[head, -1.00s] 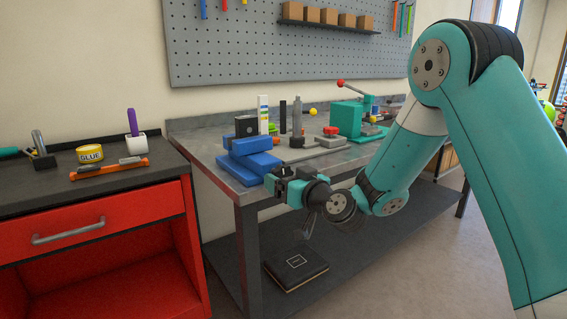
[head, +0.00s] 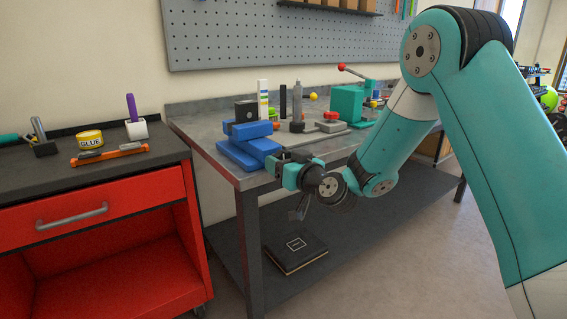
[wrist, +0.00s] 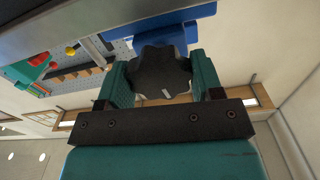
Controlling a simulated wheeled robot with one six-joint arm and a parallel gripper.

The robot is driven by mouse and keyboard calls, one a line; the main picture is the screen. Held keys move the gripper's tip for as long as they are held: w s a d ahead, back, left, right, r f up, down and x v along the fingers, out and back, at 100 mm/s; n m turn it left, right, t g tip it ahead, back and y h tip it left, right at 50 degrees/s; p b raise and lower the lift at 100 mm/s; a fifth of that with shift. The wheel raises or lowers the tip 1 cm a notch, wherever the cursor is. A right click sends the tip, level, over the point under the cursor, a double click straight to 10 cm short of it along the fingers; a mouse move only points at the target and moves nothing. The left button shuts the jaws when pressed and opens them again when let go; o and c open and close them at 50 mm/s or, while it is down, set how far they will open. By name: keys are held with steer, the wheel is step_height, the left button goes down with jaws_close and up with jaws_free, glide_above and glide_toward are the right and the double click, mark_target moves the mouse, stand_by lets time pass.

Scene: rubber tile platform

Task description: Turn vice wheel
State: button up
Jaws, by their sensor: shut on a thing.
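The blue vice (head: 247,147) sits at the near left corner of the grey workbench, with a black block (head: 246,111) at its top. Its wheel, a black lobed knob (wrist: 160,76), fills the space between my two teal fingers in the wrist view. A pale mark shows on the knob's near face. My gripper (head: 280,166) is shut on the wheel at the bench's front edge. In the head view my gripper mostly hides the wheel. The blue vice body also shows behind the knob in the wrist view (wrist: 160,27).
The workbench (head: 205,138) holds a grey cylinder (head: 297,102), a red-topped clamp (head: 331,116) and a teal press (head: 347,103) behind the vice. A red cabinet (head: 100,200) stands left. A dark box (head: 295,252) lies on the lower shelf, below my wrist.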

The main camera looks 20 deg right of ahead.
steer(key=m, duration=0.4)
steer(key=shift+m+p, duration=0.3)
steer(key=shift+m, duration=1.9)
steer(key=o, duration=0.9)
steer(key=shift+o, duration=0.2)
